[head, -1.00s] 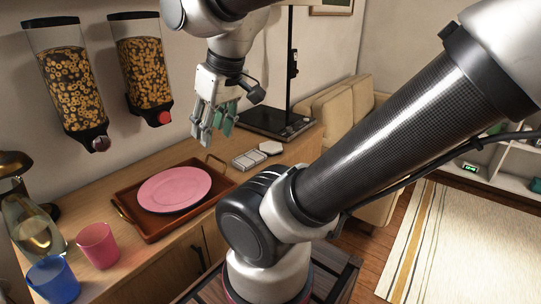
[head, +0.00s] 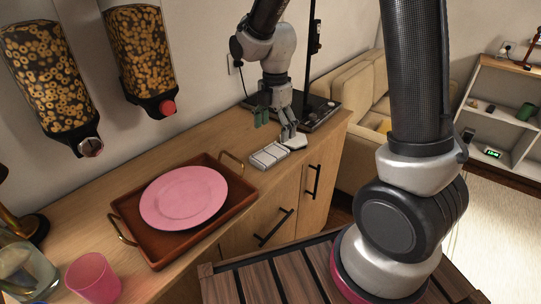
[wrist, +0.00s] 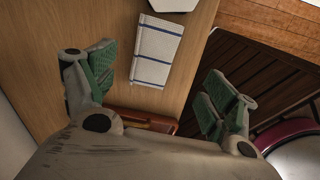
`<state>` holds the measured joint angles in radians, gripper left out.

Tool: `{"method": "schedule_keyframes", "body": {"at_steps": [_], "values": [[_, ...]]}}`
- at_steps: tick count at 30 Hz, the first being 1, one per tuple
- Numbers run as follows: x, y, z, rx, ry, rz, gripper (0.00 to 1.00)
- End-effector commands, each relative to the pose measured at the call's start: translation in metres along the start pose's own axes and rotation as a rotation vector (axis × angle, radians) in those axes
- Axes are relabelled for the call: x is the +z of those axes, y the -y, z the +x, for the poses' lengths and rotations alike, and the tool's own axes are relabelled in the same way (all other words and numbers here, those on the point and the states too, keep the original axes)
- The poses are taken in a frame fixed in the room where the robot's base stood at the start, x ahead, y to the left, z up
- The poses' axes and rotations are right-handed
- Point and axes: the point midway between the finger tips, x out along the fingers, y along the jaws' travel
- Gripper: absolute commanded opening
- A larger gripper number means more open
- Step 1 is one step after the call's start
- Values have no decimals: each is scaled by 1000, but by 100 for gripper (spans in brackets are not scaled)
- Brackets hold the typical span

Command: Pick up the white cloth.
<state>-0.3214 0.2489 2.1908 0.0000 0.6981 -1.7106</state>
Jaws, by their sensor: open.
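The white cloth (head: 268,155) lies folded flat on the wooden counter, just right of the brown tray in the head view. In the wrist view the cloth (wrist: 156,50) is white with thin blue stripes and lies beyond and between the fingertips. My gripper (head: 276,122) is open and empty above the counter, near the cloth's far side. In the wrist view its green-padded fingers (wrist: 160,90) are spread wide. Nothing is between them in contact.
A brown tray (head: 158,253) holds a pink plate (head: 184,197). A white flat object (head: 293,143) lies beside the cloth, near a black stand base (head: 322,112). A pink cup (head: 93,279) and glass jug (head: 27,270) stand front left. Cereal dispensers (head: 48,75) hang on the wall.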

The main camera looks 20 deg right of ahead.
Motion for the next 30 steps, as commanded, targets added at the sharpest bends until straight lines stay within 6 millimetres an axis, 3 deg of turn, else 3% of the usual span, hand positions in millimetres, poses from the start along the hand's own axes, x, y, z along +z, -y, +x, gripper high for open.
{"method": "schedule_keyframes", "body": {"at_steps": [16, 25, 26, 30], "values": [[-9, -7, 73, -7, -1, -24, 86], [-9, -8, 80, -2, -1, -24, 86], [-9, -8, 80, -3, -1, -24, 84], [-9, -8, 80, -3, -1, -24, 58]]}}
